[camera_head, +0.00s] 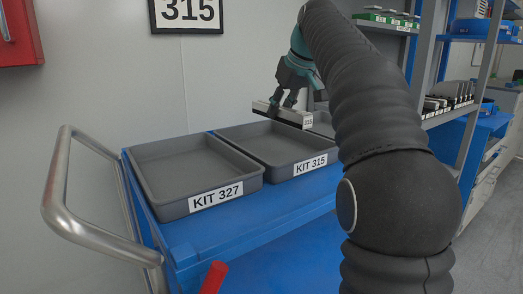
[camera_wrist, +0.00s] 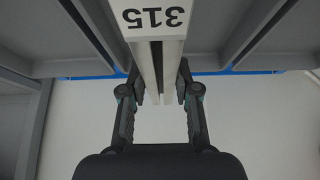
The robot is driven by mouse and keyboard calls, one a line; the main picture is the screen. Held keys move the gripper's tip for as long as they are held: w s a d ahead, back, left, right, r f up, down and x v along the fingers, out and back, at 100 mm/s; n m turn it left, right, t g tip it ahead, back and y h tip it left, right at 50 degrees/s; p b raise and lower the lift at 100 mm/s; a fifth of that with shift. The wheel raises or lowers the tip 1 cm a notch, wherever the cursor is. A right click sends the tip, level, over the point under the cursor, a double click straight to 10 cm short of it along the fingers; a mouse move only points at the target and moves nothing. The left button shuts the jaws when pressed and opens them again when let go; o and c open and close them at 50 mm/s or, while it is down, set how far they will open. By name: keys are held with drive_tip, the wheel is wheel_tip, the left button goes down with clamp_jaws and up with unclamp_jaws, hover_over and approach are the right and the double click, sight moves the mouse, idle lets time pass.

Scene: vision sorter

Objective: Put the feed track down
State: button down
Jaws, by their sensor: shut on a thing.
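The feed track (camera_head: 284,114) is a pale slotted bar with a white 315 label at its right end. My gripper (camera_head: 283,104) is shut on it and holds it over the grey KIT 315 tray (camera_head: 292,176). In the wrist view the feed track (camera_wrist: 158,50) runs between the two fingers of my gripper (camera_wrist: 160,90), its 315 label upside down at the top. The KIT 315 tray looks empty in its visible part. The gap between the track and the tray floor is hard to judge.
An empty grey KIT 327 tray (camera_head: 226,197) stands to the left on the blue cart top (camera_head: 262,212). Part of another grey tray (camera_head: 323,124) shows behind my arm. A metal handle (camera_head: 62,180) is at the cart's left. Shelves with parts stand at the right.

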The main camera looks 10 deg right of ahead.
drive_tip(key=b, duration=0.2)
hover_over(256, 153)
drive_tip(key=s, duration=0.2)
drive_tip(key=f, duration=0.3)
drive_tip(key=shift+w+d+f, duration=0.2)
drive_tip(key=shift+d+f, duration=0.05)
drive_tip(key=shift+f, duration=0.15)
drive_tip(key=shift+f+b, duration=0.45)
drive_tip(key=shift+f, duration=1.5)
drive_tip(key=shift+f, duration=0.1)
drive_tip(key=c, duration=0.8)
unclamp_jaws()
drive_tip(key=shift+c, duration=0.2)
drive_tip(key=p+v, duration=0.2)
drive_tip(key=v, duration=1)
drive_tip(key=shift+d, duration=0.1)
